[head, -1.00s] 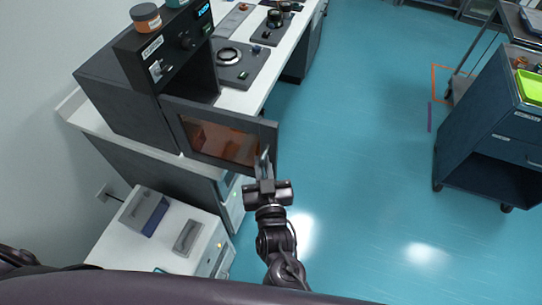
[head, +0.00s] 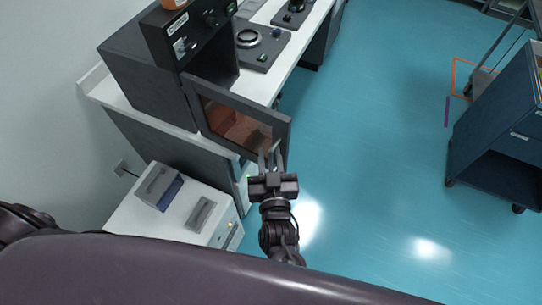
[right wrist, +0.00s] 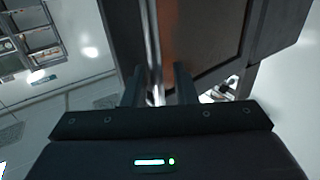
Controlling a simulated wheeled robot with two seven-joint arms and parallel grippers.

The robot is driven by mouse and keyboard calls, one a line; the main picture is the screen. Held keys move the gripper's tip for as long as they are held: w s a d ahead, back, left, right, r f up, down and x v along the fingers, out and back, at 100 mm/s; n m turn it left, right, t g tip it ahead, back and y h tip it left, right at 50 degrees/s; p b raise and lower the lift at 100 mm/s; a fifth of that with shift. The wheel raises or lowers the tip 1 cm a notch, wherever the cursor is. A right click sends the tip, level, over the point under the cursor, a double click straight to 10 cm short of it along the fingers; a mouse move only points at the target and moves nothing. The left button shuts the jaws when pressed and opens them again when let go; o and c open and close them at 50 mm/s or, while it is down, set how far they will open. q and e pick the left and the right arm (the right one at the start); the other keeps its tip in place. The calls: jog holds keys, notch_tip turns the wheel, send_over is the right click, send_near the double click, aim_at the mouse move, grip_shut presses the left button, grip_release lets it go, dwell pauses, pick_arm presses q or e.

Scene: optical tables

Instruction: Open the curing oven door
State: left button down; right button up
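The curing oven (head: 140,62) is a dark box on the white counter at the upper left of the head view. Its door (head: 240,98), a dark frame with an amber window, stands swung out from the oven front. My right gripper (head: 270,156) is at the free edge of the door, with its two fingers apart. In the right wrist view the fingers (right wrist: 158,90) stand on either side of a pale upright bar (right wrist: 152,45), likely the door handle, with a gap showing. My left gripper is out of view; only part of the left arm shows at the left edge.
A white cabinet (head: 150,222) with a grey-blue box (head: 158,187) stands in front of the counter. Dark equipment (head: 255,45) sits on the counter behind the door. A dark blue cart (head: 500,125) stands at right. The blue floor between is clear.

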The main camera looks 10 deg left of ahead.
jog(key=shift+s+d+f, duration=0.15)
jog(key=shift+s, duration=0.15)
jog(key=b+v, duration=0.2)
jog(key=v, duration=0.5)
dwell(0.4)
